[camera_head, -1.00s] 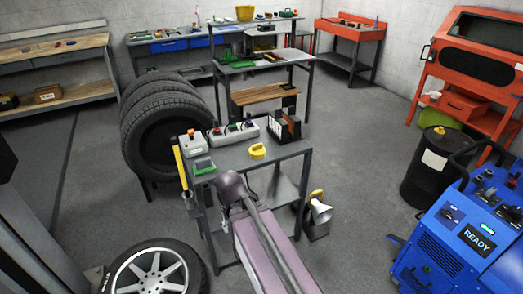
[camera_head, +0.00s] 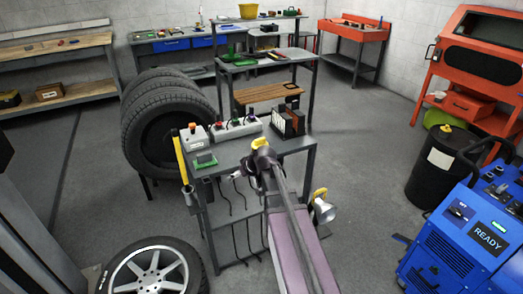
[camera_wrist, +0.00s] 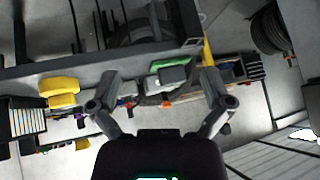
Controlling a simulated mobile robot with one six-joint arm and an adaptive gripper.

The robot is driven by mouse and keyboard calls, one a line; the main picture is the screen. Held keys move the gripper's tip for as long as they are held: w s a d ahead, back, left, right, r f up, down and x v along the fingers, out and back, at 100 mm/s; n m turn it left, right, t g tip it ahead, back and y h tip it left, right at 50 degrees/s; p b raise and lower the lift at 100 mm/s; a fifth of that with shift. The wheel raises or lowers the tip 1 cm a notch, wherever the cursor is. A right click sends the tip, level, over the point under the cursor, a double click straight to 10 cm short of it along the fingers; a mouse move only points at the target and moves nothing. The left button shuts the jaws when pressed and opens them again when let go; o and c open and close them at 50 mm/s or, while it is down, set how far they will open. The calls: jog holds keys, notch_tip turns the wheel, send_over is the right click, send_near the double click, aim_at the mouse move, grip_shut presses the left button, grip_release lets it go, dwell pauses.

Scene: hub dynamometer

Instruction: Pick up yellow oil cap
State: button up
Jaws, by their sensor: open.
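The yellow oil cap (camera_head: 261,143) is on the small grey workbench, near its middle. In the head view my arm's end partly covers it. In the wrist view a yellow piece that looks like the cap (camera_wrist: 62,92) lies to the left of both fingers, outside the gap between them. My gripper (camera_wrist: 157,97) is open, with its fingers wide apart and nothing held. In the head view the gripper (camera_head: 256,168) is at the bench's front edge, close to the cap; its fingers are hard to make out.
Tires (camera_head: 165,125) stand left of the bench. A blue machine (camera_head: 465,240) stands at right.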

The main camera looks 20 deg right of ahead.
jog(key=w+d+r+t+b, duration=0.1)
jog(key=w+d+t+b, duration=0.25)
jog(key=w+d, duration=0.65)
jog(key=t+h, duration=0.2)
jog(key=t, duration=0.1)
send_near(261, 140)
jog(key=v, duration=0.3)
jog(key=shift+w+m, duration=0.1)
jog(key=shift+m, duration=0.3)
jog(key=shift+b+x, duration=1.75)
jog(key=shift+x, duration=2.6)
jog(key=shift+b+x, duration=1.15)
jog(key=shift+x, duration=1.45)
jog(key=shift+f, duration=0.1)
